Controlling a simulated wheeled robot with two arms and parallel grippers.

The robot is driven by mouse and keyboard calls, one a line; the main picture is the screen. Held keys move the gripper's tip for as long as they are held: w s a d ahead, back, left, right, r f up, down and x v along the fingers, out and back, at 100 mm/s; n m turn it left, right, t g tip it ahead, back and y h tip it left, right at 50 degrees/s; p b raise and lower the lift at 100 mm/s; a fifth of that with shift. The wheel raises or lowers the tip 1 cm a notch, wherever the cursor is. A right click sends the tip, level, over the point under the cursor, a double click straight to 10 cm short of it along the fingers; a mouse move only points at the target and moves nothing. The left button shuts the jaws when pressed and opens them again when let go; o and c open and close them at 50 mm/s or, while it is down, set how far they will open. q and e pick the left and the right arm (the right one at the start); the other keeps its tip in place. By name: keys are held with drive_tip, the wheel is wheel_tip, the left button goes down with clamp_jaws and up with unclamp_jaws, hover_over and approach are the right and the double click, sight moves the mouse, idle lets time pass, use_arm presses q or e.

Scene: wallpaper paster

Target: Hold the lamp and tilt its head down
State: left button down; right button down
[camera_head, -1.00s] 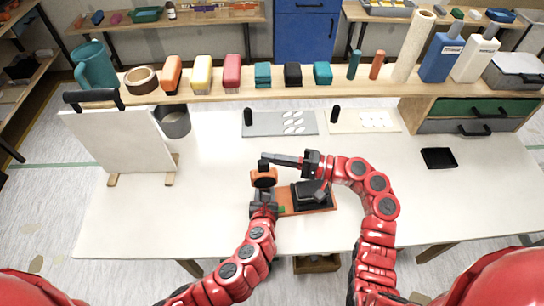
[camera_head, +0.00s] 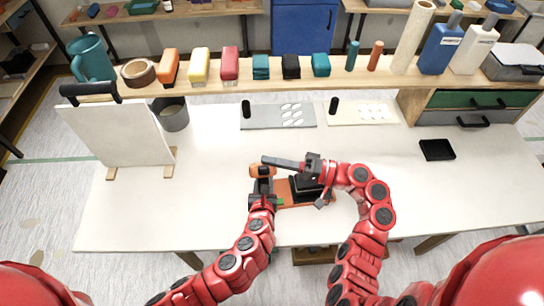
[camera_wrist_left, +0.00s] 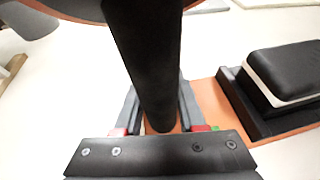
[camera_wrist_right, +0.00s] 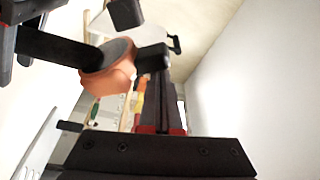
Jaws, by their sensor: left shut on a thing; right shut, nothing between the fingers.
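The lamp has an orange base (camera_head: 293,204), a dark post (camera_wrist_left: 148,65) and an orange head (camera_head: 258,171). My left gripper (camera_head: 262,190) is shut around the post low down, just above the base, as the left wrist view shows. A black block with a pale stripe (camera_wrist_left: 287,72) sits on the base beside the post. My right gripper (camera_head: 272,161) is shut and empty, its fingers pointing left across the lamp head. The head shows in the right wrist view (camera_wrist_right: 108,78) beside those fingers. I cannot tell whether the fingers touch it.
A white board on a stand (camera_head: 118,135) is at the left, near a grey cup (camera_head: 173,116). A black tray (camera_head: 437,150) lies at the right. A shelf (camera_head: 215,88) with several items runs along the back. The table's middle right is clear.

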use_arm(q)
drive_tip(key=shift+f, duration=0.15)
use_arm(e)
drive_tip(key=shift+s, duration=0.15)
idle(0.5)
drive_tip(key=shift+w+r, duration=0.35)
drive_tip(key=shift+w+a+r, duration=0.15)
drive_tip(key=shift+w+r, duration=1)
drive_tip(key=f+v, duration=0.1)
drive_tip(key=v, duration=0.9)
drive_tip(key=shift+w+f, duration=0.3)
drive_tip(key=shift+f, duration=0.1)
use_arm(q)
drive_tip(key=shift+c, duration=2.1)
unclamp_jaws()
